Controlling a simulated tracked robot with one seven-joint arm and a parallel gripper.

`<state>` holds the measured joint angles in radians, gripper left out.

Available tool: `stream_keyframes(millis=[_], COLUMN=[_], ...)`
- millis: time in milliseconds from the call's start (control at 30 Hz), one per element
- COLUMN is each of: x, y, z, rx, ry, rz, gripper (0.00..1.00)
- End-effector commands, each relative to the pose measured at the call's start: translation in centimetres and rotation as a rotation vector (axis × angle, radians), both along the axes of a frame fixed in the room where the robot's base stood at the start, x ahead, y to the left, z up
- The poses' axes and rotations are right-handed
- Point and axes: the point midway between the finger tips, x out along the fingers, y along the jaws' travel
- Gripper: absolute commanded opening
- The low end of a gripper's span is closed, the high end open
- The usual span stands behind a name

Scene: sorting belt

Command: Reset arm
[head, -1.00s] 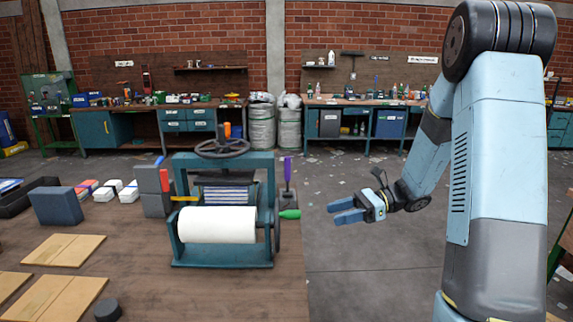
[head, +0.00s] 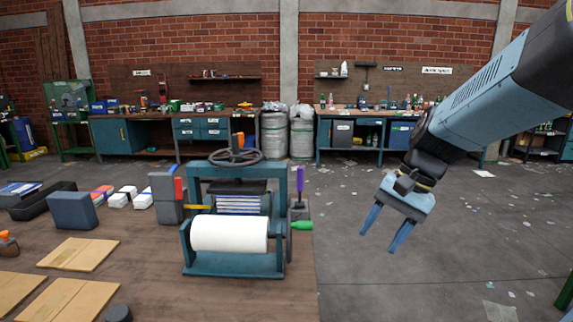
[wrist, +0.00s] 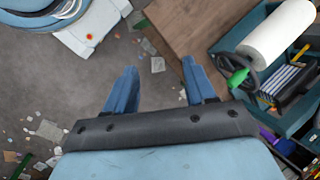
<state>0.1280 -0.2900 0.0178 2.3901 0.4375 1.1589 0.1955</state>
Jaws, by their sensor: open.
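My gripper (head: 386,238) is open and empty in the head view. It hangs over the floor to the right of the wooden table (head: 240,298), with its two blue fingers pointing down and slightly left. Nothing is between the fingers.
A teal press (head: 235,262) with a white roll (head: 229,234) stands near the table's right edge. Wooden boards (head: 78,254) and a dark grey block (head: 72,210) lie further left.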

Motion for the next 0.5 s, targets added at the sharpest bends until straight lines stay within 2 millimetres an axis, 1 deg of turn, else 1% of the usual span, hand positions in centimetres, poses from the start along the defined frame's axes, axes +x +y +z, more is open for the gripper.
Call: stream_keyframes(millis=[33,100,500], x=[-0.7,-1.5,-5.2], y=[-0.3,-0.8,-3.8], z=[0.6,1.2,4.8], rx=[-0.038,-0.092,-0.395], ry=[-0.052,-0.120,-0.488], rz=[0.033,0.078,0.320], gripper=[0.55,0.55,0.55])
